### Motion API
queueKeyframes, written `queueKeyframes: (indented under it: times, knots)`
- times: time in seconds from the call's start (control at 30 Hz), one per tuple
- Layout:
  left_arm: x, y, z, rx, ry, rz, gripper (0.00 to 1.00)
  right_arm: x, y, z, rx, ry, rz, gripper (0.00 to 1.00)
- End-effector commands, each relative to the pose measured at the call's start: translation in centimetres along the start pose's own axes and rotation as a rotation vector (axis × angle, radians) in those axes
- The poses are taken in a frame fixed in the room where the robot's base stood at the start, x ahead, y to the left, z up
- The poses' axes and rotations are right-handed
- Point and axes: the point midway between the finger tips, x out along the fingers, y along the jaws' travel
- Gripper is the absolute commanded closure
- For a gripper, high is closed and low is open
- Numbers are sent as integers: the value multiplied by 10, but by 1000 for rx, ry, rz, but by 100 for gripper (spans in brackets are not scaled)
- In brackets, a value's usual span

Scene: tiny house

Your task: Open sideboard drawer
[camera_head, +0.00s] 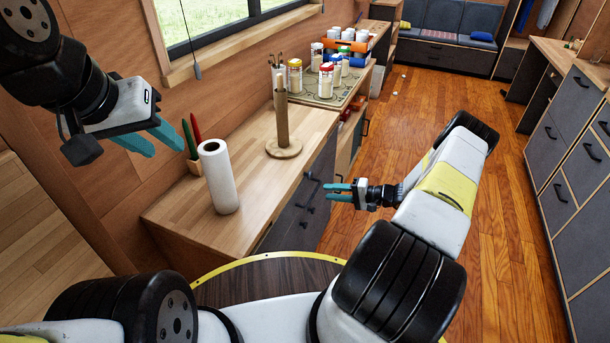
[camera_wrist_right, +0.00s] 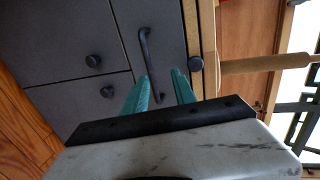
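The sideboard (camera_head: 257,190) has a light wood top and dark grey fronts, and stands left of centre in the head view. In the right wrist view its grey drawer front (camera_wrist_right: 170,22) carries a black bar handle (camera_wrist_right: 145,50), with round knobs (camera_wrist_right: 93,61) on the neighbouring fronts. My right gripper (camera_head: 328,192) is open in front of these fronts. Its teal fingers (camera_wrist_right: 160,80) point at the handle, whose lower end shows between them; contact cannot be told. My left gripper (camera_head: 168,144) is open and empty, raised at the left above the sideboard's near end.
A paper towel roll (camera_head: 218,177), a wooden holder (camera_head: 283,135) and a pot with red and green items (camera_head: 193,160) stand on the sideboard. Jars (camera_head: 327,80) stand farther back. Open wood floor (camera_head: 400,125) lies to the right, before grey cabinets (camera_head: 560,140).

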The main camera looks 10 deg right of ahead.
Motion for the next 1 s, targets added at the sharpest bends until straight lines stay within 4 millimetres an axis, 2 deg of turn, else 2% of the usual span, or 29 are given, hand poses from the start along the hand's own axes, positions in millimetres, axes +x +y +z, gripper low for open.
queueKeyframes:
  times: [0.03,0.17,0.27,0.5,0.7,1.0]
  knots:
    - [0,0,0,0,0,0,64,0,10,0,9,21,-15,68]
    - [0,0,0,0,0,0,64,3,21,0,15,47,-31,68]
    - [0,0,0,0,0,0,64,14,22,-1,15,50,-33,68]
    - [0,0,0,0,0,0,64,52,21,-2,15,46,-31,68]
    - [0,0,0,0,0,0,64,74,20,-3,15,47,-30,68]
    - [0,0,0,0,0,0,64,78,20,-4,16,49,-30,68]
